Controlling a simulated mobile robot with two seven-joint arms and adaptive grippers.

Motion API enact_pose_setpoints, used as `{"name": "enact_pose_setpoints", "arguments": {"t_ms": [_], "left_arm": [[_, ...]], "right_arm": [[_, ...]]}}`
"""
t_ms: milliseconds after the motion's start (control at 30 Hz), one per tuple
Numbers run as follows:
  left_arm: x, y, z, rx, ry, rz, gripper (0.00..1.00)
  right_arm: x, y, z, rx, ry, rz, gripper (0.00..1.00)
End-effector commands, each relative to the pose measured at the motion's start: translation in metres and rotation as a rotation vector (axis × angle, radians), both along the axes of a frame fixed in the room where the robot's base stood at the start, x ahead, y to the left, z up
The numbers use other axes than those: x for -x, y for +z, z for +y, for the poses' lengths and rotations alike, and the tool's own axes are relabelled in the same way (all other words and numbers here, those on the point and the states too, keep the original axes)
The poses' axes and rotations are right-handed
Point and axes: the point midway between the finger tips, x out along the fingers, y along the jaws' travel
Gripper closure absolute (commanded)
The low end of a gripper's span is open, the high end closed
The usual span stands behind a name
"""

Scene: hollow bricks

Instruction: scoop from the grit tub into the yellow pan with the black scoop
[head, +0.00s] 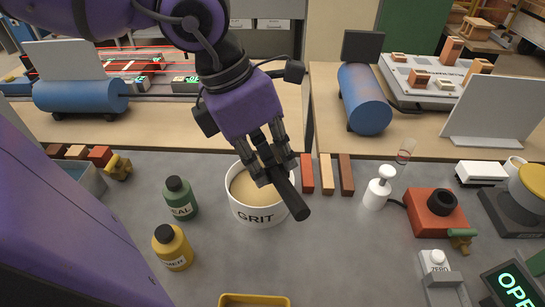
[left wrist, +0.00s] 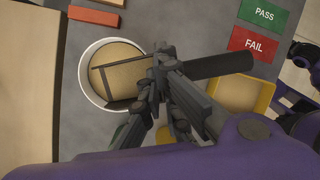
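The white grit tub (head: 256,216), labelled GRIT, stands on the grey bench with tan grit in it. My left gripper (head: 272,165) is above the tub's right side, shut on the black scoop's handle (head: 291,195), which slants out over the tub's rim. In the left wrist view the fingers (left wrist: 160,85) hold the black scoop (left wrist: 222,66). Dark edges of its bowl show inside the tub (left wrist: 84,82), with grit within them; how deep it sits I cannot tell. The yellow pan (head: 253,300) is at the bottom edge, mostly cut off; it also shows in the left wrist view (left wrist: 262,84).
A green bottle (head: 180,199) and a yellow bottle (head: 172,248) stand left of the tub. Several brick bars (head: 326,173) lie right behind it. Bench between tub and pan is clear.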

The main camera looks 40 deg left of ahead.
Motion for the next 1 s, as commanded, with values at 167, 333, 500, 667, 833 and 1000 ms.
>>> {"name": "enact_pose_setpoints", "arguments": {"t_ms": [167, 333, 500, 667, 833, 1000], "left_arm": [[-0.003, -0.002, 0.003, 0.071, 0.000, 0.038, 1.00], [-0.003, -0.004, 0.004, 0.070, 0.001, 0.040, 1.00], [-0.005, -0.005, 0.006, 0.123, 0.003, 0.069, 1.00], [-0.006, -0.009, 0.009, 0.185, 0.003, 0.108, 1.00], [-0.006, -0.012, 0.010, 0.204, 0.000, 0.125, 1.00], [-0.006, -0.013, 0.011, 0.203, 0.000, 0.125, 1.00]], "right_arm": [[-0.008, 0.013, 0.000, -0.002, -0.002, -0.024, 0.60], [-0.007, 0.012, 0.001, -0.003, -0.002, -0.023, 0.60], [-0.009, 0.019, 0.000, -0.003, -0.002, -0.025, 0.60], [-0.015, 0.028, 0.000, -0.002, -0.002, -0.038, 0.60], [-0.018, 0.031, 0.001, -0.003, -0.002, -0.045, 0.60], [-0.017, 0.031, 0.001, -0.003, -0.002, -0.045, 0.60]]}}
